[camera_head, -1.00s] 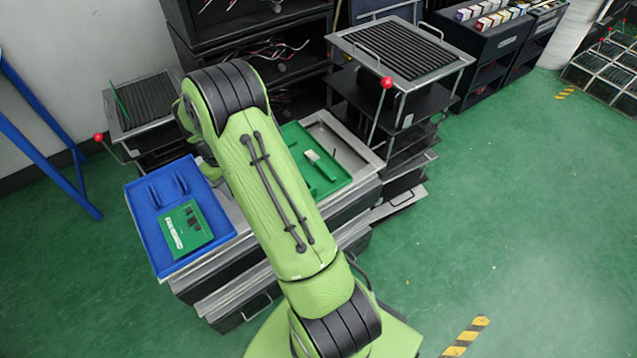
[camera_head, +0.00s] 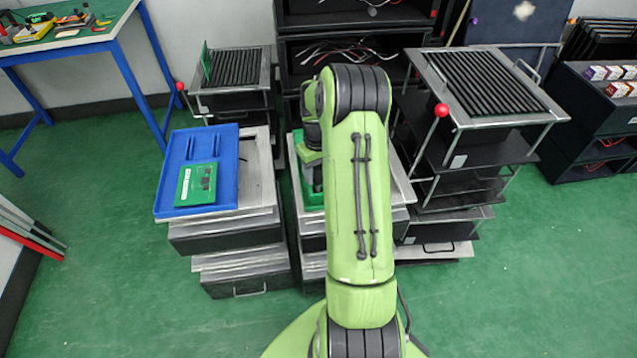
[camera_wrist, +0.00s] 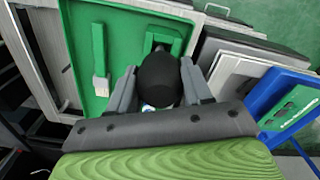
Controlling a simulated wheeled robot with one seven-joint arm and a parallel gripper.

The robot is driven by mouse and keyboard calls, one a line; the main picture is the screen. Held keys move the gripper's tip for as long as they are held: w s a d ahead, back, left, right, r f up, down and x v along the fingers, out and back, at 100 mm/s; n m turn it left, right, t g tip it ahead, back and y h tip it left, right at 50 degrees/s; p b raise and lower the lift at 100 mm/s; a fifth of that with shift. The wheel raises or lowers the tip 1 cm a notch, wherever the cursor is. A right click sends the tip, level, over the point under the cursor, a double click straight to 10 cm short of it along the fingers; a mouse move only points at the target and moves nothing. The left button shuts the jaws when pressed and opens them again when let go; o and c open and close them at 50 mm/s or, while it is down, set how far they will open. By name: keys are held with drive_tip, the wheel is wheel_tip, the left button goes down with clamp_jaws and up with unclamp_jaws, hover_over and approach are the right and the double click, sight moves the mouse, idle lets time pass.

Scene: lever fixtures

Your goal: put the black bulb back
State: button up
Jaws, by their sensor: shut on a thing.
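My gripper (camera_wrist: 160,88) is shut on the black bulb (camera_wrist: 160,76), a round dark thing between its two grey fingers in the wrist view. The bulb is in front of the green tray (camera_wrist: 126,32); I cannot tell whether it touches the tray. In the head view the green tray (camera_head: 306,196) is mostly hidden behind my arm, and the bulb cannot be made out.
A blue tray (camera_head: 226,165) with a green card (camera_head: 196,184) lies on the left drawer stack. Red-knobbed levers stand at the left (camera_head: 180,86) and right (camera_head: 441,110) racks. A blue-legged table (camera_head: 90,42) is at the far left. The green floor in front is open.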

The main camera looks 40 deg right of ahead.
sight(317, 179)
wheel_tip(317, 179, down, 3)
drive_tip(key=shift+f+b, duration=0.1)
drive_tip(key=shift+b, duration=0.25)
drive_tip(key=shift+r, duration=0.2)
drive_tip(key=shift+f, duration=0.1)
drive_tip(key=o, duration=0.7)
